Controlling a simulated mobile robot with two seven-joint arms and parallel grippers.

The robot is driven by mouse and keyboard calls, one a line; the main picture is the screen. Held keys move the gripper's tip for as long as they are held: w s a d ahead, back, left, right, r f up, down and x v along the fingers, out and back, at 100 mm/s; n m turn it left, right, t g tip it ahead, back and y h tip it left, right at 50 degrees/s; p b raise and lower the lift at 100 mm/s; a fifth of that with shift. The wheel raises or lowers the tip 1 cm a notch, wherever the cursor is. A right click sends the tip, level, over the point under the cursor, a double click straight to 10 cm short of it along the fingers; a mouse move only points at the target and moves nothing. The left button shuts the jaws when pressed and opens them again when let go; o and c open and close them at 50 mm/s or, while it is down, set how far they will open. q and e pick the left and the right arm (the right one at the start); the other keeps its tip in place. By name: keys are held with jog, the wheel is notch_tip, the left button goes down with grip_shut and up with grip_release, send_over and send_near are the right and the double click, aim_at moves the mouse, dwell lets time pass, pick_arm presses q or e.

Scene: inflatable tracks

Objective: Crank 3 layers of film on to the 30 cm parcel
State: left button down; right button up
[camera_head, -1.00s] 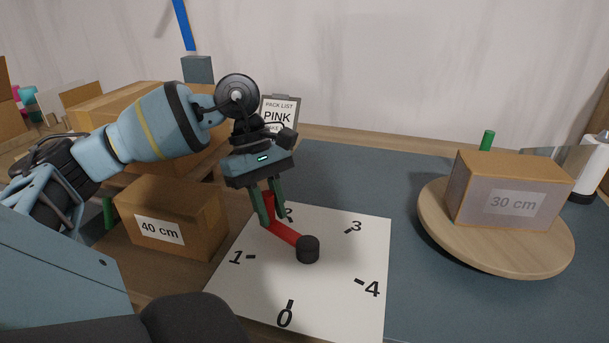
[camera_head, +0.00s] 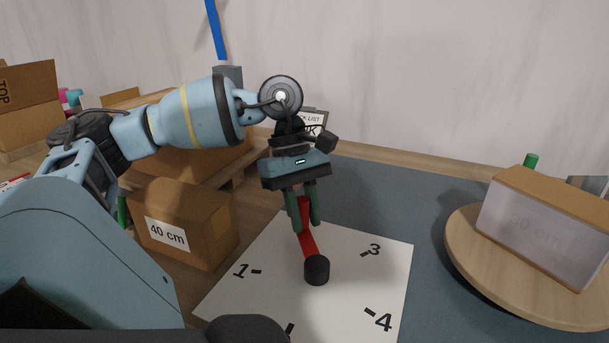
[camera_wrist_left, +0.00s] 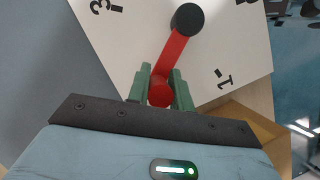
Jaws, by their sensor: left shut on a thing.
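My left gripper (camera_head: 306,226) is shut on the red crank handle (camera_wrist_left: 160,92), with one green finger on each side. The red crank arm (camera_head: 309,244) runs to a black hub (camera_head: 317,270) on the white numbered dial plate (camera_head: 255,292). The handle end lies on the far side of the hub, toward the hidden 2 mark. The 30 cm parcel (camera_head: 540,238) sits on the round wooden turntable (camera_head: 468,254) at the right. A hazy, film-like layer covers its front and its label is faint. My right gripper is not in view.
A 40 cm box (camera_head: 190,222) stands left of the dial. A pack-list clipboard (camera_head: 313,118) is behind my gripper, partly hidden. The dark table between dial and turntable is clear.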

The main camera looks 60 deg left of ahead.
pick_arm(q)
jog(key=c, duration=1.3)
grip_release()
jog(key=shift+o, duration=0.2)
jog(key=p+v, duration=0.4)
jog(key=v, duration=0.4)
jog(key=shift+p, duration=0.35)
